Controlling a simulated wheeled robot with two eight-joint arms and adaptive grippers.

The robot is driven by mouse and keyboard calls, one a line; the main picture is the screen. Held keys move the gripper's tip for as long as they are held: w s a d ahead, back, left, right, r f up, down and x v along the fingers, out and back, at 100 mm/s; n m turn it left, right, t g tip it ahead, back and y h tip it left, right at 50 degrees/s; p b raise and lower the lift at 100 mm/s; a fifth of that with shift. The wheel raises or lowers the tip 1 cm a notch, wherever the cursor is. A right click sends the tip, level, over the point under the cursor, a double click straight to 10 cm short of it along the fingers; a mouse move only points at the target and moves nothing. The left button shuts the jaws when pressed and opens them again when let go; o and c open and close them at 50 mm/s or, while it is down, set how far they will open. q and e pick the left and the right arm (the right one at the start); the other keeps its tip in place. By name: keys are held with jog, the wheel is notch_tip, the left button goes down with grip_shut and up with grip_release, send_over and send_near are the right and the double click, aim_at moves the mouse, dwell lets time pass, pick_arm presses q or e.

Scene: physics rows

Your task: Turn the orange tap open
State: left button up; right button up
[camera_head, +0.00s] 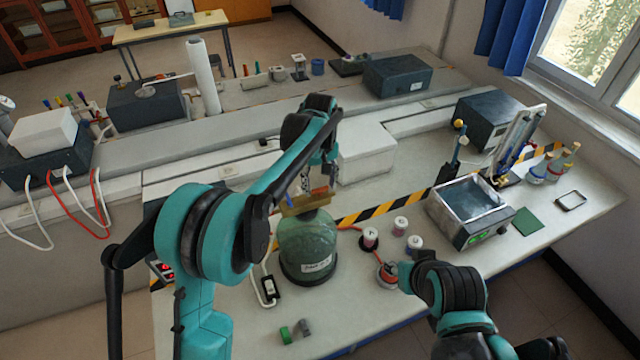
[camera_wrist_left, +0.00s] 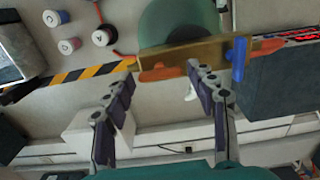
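A green glass bell jar (camera_head: 308,245) stands on the bench with a brass block (camera_head: 303,206) across its top. The orange tap (camera_head: 320,191) is a small lever on this block. In the left wrist view the orange tap (camera_wrist_left: 162,73) lies along the brass block (camera_wrist_left: 195,53), near its left end. A blue lever (camera_wrist_left: 238,62) is towards the block's other end. My left gripper (camera_wrist_left: 160,75) is open, its fingertips on either side of the orange tap; contact cannot be told. In the head view my left gripper (camera_head: 318,172) is above the jar. My right gripper (camera_head: 402,277) is low at the bench front, its fingers unclear.
Several small white cylinders (camera_head: 400,225) stand right of the jar. A metal water bath (camera_head: 470,205) is farther right. A white box (camera_head: 365,155) stands behind. Small green and grey blocks (camera_head: 286,335) lie at the front edge. Yellow-black tape crosses the bench.

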aim_at(320, 188)
pick_arm(q)
jog(key=shift+r, duration=0.1)
notch_tip(320, 188, up, 12)
dwell(0.6)
dwell(0.4)
jog(key=s+a+f+m+t+b, duration=0.1)
jog(key=s+a+f+t+b, duration=0.1)
jog(key=s+a+f+b, duration=0.4)
jog(key=s+a+f+m+t+b, duration=0.2)
jog(key=s+a+f+b, duration=0.3)
jog(key=s+f, duration=0.7)
jog(key=s+a+f+m+t+b, duration=0.1)
jog(key=s+a+f+t+b, duration=0.2)
jog(key=s+a+f+b, duration=0.3)
jog(key=s+f+b, duration=0.2)
jog(key=s+f, duration=0.1)
jog(key=shift+s+a+f+m+b, duration=0.3)
jog(key=shift+s+f+b, duration=0.05)
jog(key=shift+f, duration=0.05)
